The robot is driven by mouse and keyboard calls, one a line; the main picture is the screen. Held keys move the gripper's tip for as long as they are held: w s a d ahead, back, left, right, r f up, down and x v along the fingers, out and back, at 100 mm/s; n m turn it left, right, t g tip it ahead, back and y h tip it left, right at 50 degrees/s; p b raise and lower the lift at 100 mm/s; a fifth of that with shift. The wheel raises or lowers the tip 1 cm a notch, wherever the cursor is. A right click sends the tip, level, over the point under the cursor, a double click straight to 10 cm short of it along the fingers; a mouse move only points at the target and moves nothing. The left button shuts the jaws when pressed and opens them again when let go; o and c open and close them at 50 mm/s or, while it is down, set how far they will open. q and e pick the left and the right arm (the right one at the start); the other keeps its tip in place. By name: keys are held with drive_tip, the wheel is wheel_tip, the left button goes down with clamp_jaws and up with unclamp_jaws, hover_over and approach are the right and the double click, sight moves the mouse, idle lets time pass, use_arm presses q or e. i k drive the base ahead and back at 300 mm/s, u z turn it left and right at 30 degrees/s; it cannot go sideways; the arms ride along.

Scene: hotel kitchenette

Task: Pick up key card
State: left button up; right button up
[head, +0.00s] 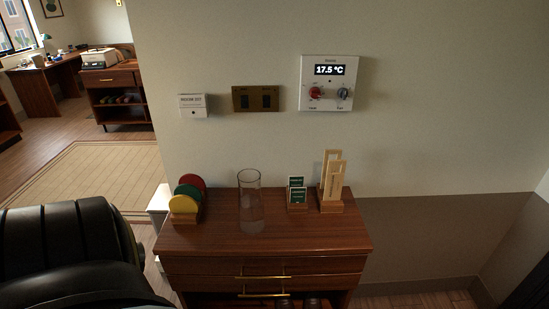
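A white card-like piece (193,105) with small dark print is on the wall at the left, beside a brass switch plate. Its print is too small to read surely. Small green cards (297,190) with white print stand in a wooden holder on the dresser. I cannot tell for sure which of these is the key card. Neither of my grippers is in view.
The wooden dresser (200,237) also holds a clear glass vase (251,205), coloured discs in a rack (186,197) and a wooden stand (332,185). The brass switch plate (256,98) and a thermostat (330,84) are on the wall. The dresser's front top is clear.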

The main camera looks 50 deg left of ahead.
sight(294, 181)
drive_tip(key=u, duration=1.9)
